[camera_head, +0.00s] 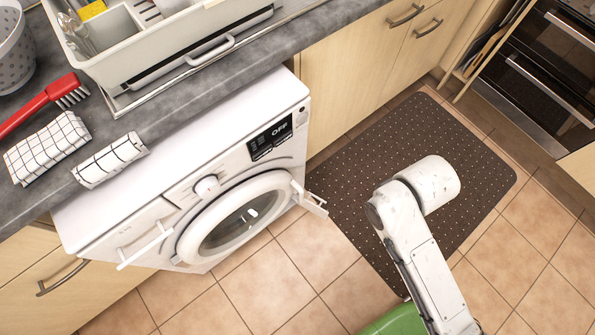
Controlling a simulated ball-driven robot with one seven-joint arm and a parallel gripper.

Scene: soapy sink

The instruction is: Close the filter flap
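The white washing machine (180,190) stands under the grey counter, its front facing down and right. A small white flap (310,198), which looks like the filter flap, sticks out from the low right part of its front, swung open at an angle. Its hinge side is too small to tell. The round door (232,222) next to it looks shut. My white arm reaches up from the bottom right over the mat, apart from the flap. The end of my arm and its gripper do not show.
A white handle-like bar (147,245) juts from the machine's left front. A dark dotted mat (410,140) lies on the tiled floor. Low cabinets (350,60) and an oven (545,65) line the back.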

